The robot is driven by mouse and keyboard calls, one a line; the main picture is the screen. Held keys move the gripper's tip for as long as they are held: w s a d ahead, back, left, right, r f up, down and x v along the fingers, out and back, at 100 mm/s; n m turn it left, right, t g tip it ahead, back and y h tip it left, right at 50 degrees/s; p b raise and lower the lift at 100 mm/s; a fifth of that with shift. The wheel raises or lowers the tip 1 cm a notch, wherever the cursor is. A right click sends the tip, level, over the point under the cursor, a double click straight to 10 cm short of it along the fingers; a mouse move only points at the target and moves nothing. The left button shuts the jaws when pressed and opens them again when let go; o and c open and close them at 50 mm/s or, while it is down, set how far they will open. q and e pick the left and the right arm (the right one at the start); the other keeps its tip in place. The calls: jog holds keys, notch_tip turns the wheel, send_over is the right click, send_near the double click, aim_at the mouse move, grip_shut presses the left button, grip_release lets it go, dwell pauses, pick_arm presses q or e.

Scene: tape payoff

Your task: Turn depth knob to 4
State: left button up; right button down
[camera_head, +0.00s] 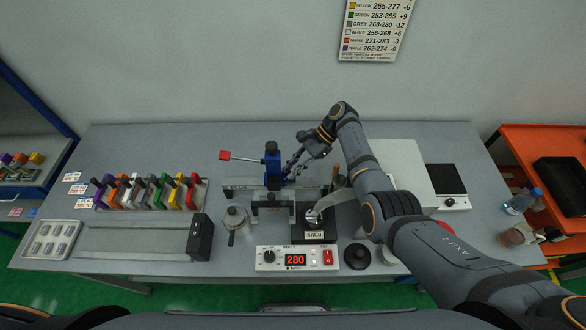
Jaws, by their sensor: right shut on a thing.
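A blue upright press (272,164) with a dark top stands on a grey rail near the middle of the table. A lever with a red end (225,155) reaches out from it to the left. My right gripper (290,174) comes in from the right and is shut at the right side of the blue press. It is on what appears to be the depth knob, which the fingers mostly hide. The knob's scale and setting are too small to read. My left gripper is not in view.
A control box (297,258) showing 280 stands at the front. A small pot (234,220) and black block (201,237) are left of it. A row of coloured holders (150,190) stands further left. A white panel (403,166) lies behind my right arm.

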jog(key=c, duration=1.3)
grip_release()
